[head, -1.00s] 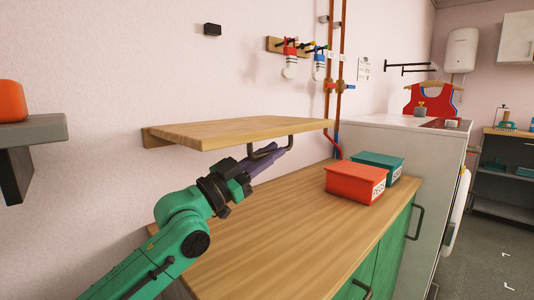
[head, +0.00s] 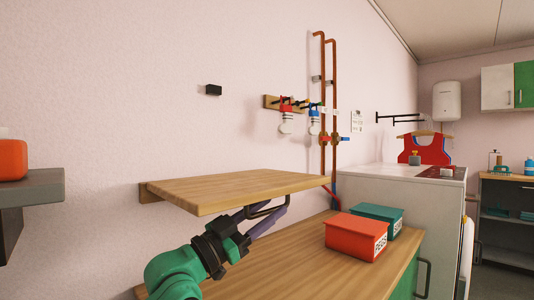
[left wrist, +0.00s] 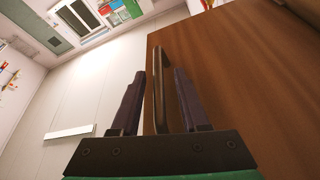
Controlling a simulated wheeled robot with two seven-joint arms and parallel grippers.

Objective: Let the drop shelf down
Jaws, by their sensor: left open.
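The drop shelf (head: 230,186) is a light wooden board fixed to the wall, level above the worktop. A dark bar handle (head: 268,210) hangs under its front edge. My left gripper (head: 266,219) reaches up from below at this handle. In the left wrist view the handle (left wrist: 160,88) stands between the two purple fingers of my left gripper (left wrist: 160,95), with gaps showing beside it, and the brown shelf underside (left wrist: 235,70) fills the right. The jaws are open around the handle. My right gripper is not in view.
A red box (head: 355,238) and a teal box (head: 368,217) stand on the wooden worktop (head: 300,262), right of the shelf. A grey wall shelf (head: 35,188) with an orange object (head: 12,160) is at left. Copper pipes (head: 327,110) run up the wall.

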